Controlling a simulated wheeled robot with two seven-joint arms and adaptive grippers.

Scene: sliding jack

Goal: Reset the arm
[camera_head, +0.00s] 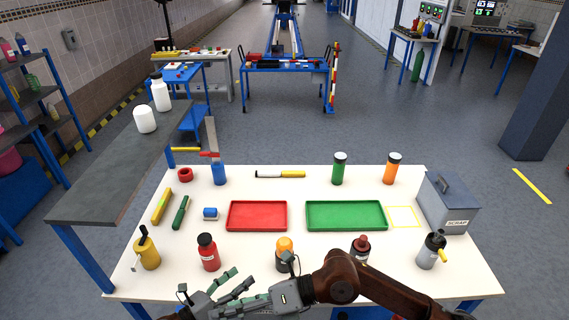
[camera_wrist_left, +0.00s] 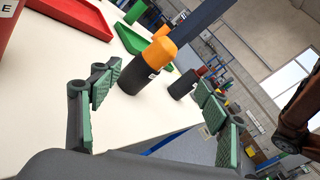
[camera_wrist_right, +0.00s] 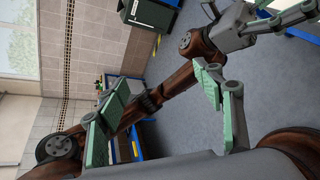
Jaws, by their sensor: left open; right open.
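My left gripper (camera_head: 242,280) is low at the table's front edge, pointing right. My right gripper (camera_head: 230,308) is just below it, pointing left; the two overlap in the head view. In the left wrist view, my left gripper's (camera_wrist_left: 157,80) green-padded fingers are apart, with an orange-capped dark bottle (camera_wrist_left: 147,68) in view beyond them. That bottle also stands upright in the head view (camera_head: 285,245). In the right wrist view, my right gripper's (camera_wrist_right: 162,82) fingers are apart with nothing between them; my other arm crosses behind.
The white table (camera_head: 330,274) holds a red tray (camera_head: 257,216), a green tray (camera_head: 346,216) and a grey scrap box (camera_head: 449,205). A red bottle (camera_head: 208,253), an oil can (camera_head: 148,252) and a grey can (camera_head: 431,252) stand along the front. Both trays look empty.

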